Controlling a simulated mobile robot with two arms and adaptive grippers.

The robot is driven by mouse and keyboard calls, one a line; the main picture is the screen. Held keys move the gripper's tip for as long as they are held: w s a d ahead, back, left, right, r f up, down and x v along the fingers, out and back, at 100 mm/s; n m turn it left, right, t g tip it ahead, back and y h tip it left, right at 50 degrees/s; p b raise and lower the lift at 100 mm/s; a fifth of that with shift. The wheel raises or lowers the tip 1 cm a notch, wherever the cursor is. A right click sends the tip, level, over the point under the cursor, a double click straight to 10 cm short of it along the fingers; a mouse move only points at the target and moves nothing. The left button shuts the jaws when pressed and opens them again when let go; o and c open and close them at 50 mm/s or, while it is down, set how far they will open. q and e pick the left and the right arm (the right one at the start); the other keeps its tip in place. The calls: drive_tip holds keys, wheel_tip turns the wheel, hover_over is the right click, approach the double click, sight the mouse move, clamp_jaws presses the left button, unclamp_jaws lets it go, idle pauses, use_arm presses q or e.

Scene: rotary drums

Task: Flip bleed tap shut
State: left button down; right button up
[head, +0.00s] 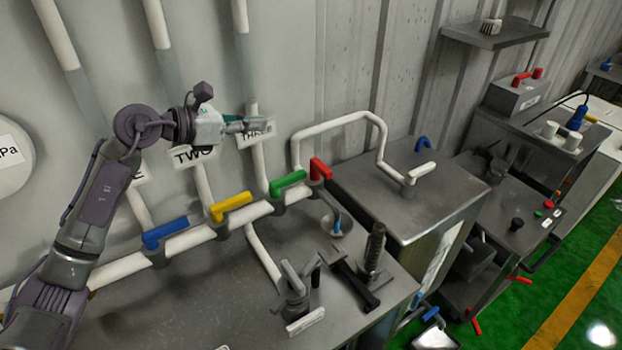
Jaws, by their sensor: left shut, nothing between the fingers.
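A white pipe (190,240) runs across the bench with a row of lever taps on it. The blue lever (165,232), yellow lever (231,206) and green lever (288,182) lie roughly along the pipe. The red lever (320,169) at the right end points across it. No label names the bleed tap; the red lever may be it, but I cannot tell for sure. My left gripper (262,126) is shut and empty, above and left of the red lever, apart from it, in front of the "THREE" sign. My right gripper is not in view.
Vertical pipes with signs "TWO" (194,156) and "THREE" stand behind the levers. A raised white pipe (340,122) bends over to a metal cabinet (425,200) on the right. A clamp-like fixture (297,288) and a threaded post (375,248) stand on the bench in front.

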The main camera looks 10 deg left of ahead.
use_arm(q)
wheel_tip(320, 180, down, 16)
drive_tip(key=b, duration=1.5)
drive_tip(key=shift+w+f+b, duration=0.2)
drive_tip(key=shift+b, duration=0.1)
drive_tip(key=p, duration=0.4)
approach(321, 173)
drive_tip(key=x, duration=0.7)
